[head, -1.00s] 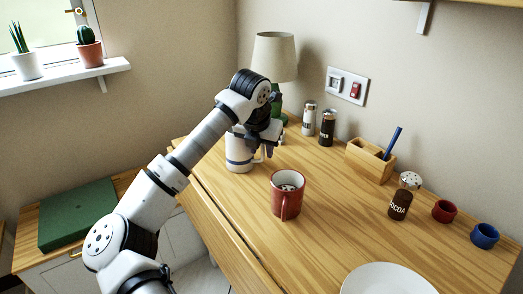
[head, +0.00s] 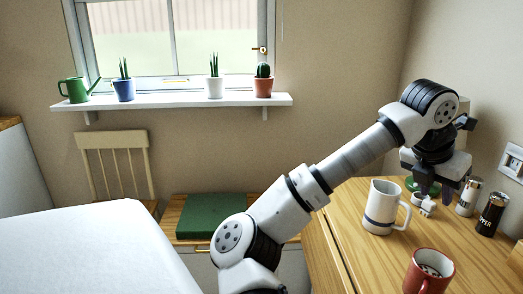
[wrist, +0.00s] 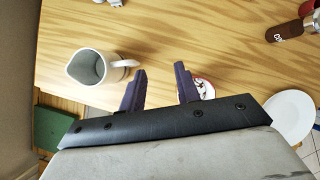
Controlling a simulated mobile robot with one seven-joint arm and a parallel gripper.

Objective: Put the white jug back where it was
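The white jug (head: 381,208) with a blue band stands upright on the wooden counter, its handle toward the right. In the wrist view the jug (wrist: 88,67) is left of the fingers, seen from above, and looks empty. My gripper (head: 435,190) is above the counter to the right of the jug and apart from it. In the wrist view my gripper (wrist: 160,87) has its two dark fingers well apart, with only bare wood between them.
A red mug (head: 428,272) stands right of the jug, nearer the front. Two shakers, one pale (head: 468,197) and one dark (head: 490,214), stand by the wall. A windowsill (head: 185,101) holds several pots and a green watering can (head: 76,90). A white plate (wrist: 291,118) shows in the wrist view.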

